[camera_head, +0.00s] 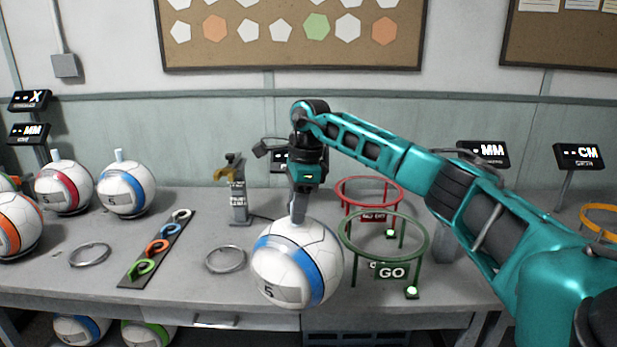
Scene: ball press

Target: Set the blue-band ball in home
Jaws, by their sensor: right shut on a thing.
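A white ball with a blue band (322,262) and a number 5 on its label is in front of the table's middle. My right gripper (297,212) points down from above and is shut on the top of this ball. The ball looks held up near the table's front edge; the exact gap beneath it is hidden. A second blue-band ball (127,195) stands at the back left beside a red-band ball (65,190). No place marked "home" can be read clearly. Two empty silver rings, one left (90,254) and one middle (225,259), lie on the table. My left gripper is out of view.
A green ring stand marked GO (383,255) is just right of the held ball, with a red ring stand (370,183) behind it. A strip of coloured hooks (157,250) lies left. A grey post tool (238,195) stands behind. More balls sit under the table.

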